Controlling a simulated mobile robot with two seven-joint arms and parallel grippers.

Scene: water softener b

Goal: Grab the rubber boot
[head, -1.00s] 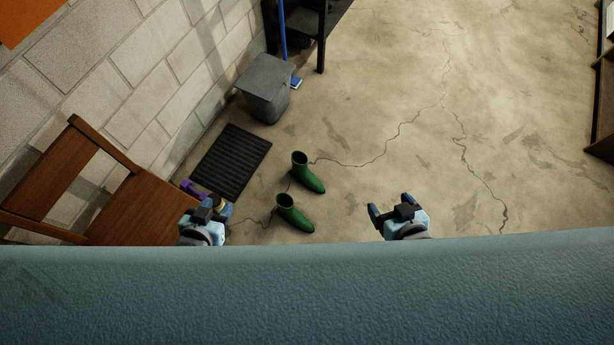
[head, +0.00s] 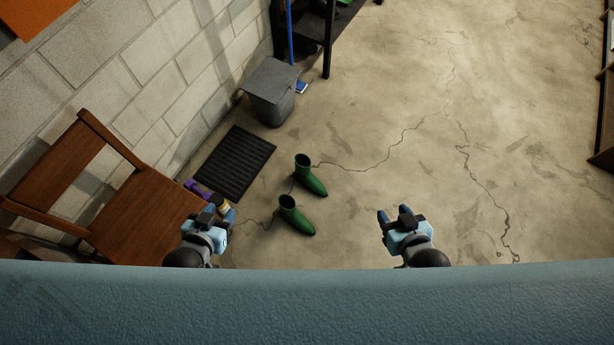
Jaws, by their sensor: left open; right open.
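Two green rubber boots stand upright on the concrete floor near the middle of the head view. The farther boot (head: 312,180) has its toe pointing to the lower right. The nearer boot (head: 296,218) stands just below it in the picture, apart from it. My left gripper (head: 222,207) is open and empty, left of the nearer boot and beside the wooden chair. My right gripper (head: 394,212) is open and empty, right of both boots. Neither gripper touches a boot. The height of the grippers above the floor is hard to tell.
A wooden chair (head: 142,215) stands at the left by the block wall. A purple object (head: 197,188) lies by it. A black ribbed mat (head: 234,163) and a grey bin (head: 271,92) are farther back. A dark shelf (head: 327,42) stands behind.

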